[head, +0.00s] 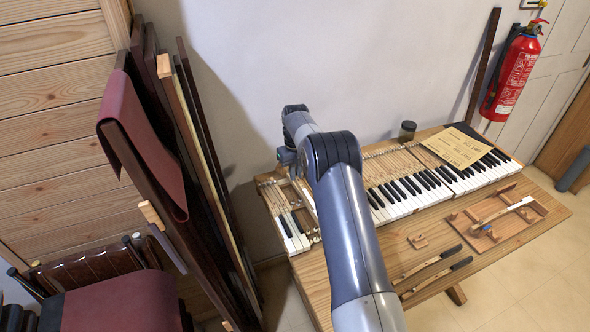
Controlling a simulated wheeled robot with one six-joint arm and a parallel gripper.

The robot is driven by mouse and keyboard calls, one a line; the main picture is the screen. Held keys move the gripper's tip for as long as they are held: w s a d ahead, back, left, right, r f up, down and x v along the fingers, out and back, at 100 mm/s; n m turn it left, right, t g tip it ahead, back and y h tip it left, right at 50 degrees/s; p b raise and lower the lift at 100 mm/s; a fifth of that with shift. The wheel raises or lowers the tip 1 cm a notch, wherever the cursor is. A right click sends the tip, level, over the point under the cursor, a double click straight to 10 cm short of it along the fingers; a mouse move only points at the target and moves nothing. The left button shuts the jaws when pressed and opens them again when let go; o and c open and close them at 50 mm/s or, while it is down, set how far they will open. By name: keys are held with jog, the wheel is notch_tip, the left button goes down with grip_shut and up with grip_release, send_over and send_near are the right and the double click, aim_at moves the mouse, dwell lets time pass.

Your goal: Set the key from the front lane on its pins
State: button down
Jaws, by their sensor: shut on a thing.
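My arm reaches over the table to the left part of the keyboard. My gripper (288,157) is partly in view above the left end of the key frame, low against the wall side. It is shut, but its fingertips and the key in them are mostly hidden by my own arm. Below it, a few white and black keys (293,232) sit at the left end of the frame. A gap in the row to their right is covered by my forearm. Two loose dark-tipped wooden keys (437,258) (436,278) lie on the table's front part.
Dark boards (150,160) lean at left.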

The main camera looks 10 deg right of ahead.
jog(key=shift+f+b, duration=1.9)
jog(key=shift+f, duration=1.7)
jog(key=shift+b, duration=0.55)
jog(key=shift+f+b, duration=0.55)
jog(key=shift+f, duration=0.25)
jog(key=c, duration=1.8)
grip_release()
jog(key=shift+r, duration=0.1)
jog(key=shift+r+p, duration=0.55)
jog(key=shift+r, duration=0.5)
